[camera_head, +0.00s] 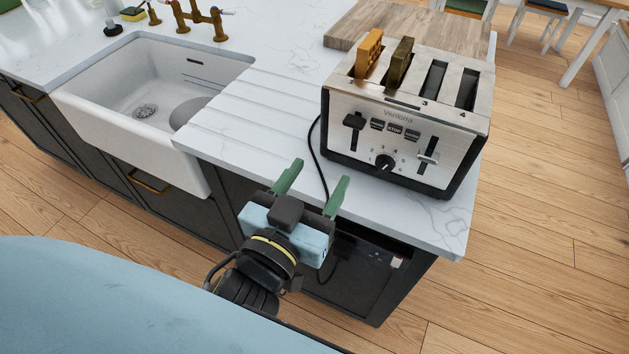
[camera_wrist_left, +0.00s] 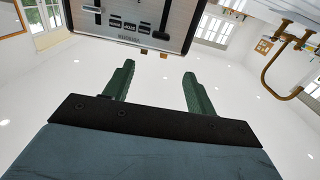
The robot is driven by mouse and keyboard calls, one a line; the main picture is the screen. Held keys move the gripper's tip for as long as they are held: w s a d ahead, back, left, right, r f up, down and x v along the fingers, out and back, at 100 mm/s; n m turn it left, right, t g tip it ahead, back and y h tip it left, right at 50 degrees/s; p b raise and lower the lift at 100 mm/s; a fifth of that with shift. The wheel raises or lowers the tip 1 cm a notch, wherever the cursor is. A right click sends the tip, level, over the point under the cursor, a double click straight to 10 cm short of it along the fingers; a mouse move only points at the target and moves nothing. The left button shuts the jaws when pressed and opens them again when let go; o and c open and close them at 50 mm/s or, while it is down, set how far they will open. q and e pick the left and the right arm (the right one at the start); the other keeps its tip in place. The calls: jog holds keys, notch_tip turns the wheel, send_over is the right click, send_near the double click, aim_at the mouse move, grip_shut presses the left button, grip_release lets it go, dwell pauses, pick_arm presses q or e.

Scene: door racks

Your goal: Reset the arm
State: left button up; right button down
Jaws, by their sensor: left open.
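My left gripper (camera_head: 312,187) is in the middle of the head view, in front of the counter's front edge. Its two green fingers are apart with nothing between them, and they point toward the counter. The fingers also show in the left wrist view (camera_wrist_left: 157,88), open and empty. The toaster stands ahead and to the right of the gripper, apart from it. My right gripper is not in either view.
A steel toaster (camera_head: 395,125) stands on the white counter (camera_head: 260,95) with two bread slices sticking up from its left slots. A black cord hangs near my gripper. A white sink (camera_head: 140,75) and brass tap are at left. A wooden board (camera_head: 400,25) lies behind the toaster.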

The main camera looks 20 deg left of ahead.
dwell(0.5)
pick_arm(q)
jog(key=s+d+f+m+g+h, duration=0.15)
jog(key=f+g, duration=0.25)
jog(key=f, duration=1.4)
jog(key=s+d+f+m+g, duration=0.1)
jog(key=s+f+m+g, duration=0.2)
jog(key=f, duration=1.5)
jog(key=s+a+f+n+g, duration=0.1)
jog(key=s+a+f+g, duration=0.2)
jog(key=f, duration=0.4)
jog(key=s+a+f+g, duration=0.2)
jog(key=s+f, duration=0.3)
jog(key=f, duration=0.1)
jog(key=s+a+f+g, duration=0.1)
jog(key=s+a+f, duration=0.2)
jog(key=s, duration=0.2)
jog(key=s+a+f+n+g+y, duration=0.1)
jog(key=s+a+f+g, duration=0.1)
jog(key=s, duration=0.4)
jog(key=s+a+f+g+y, duration=0.1)
jog(key=s+a+f+g, duration=0.1)
jog(key=s+a+f, duration=0.2)
jog(key=shift+s+f, duration=0.5)
jog(key=shift+s, duration=0.25)
jog(key=shift+n, duration=0.25)
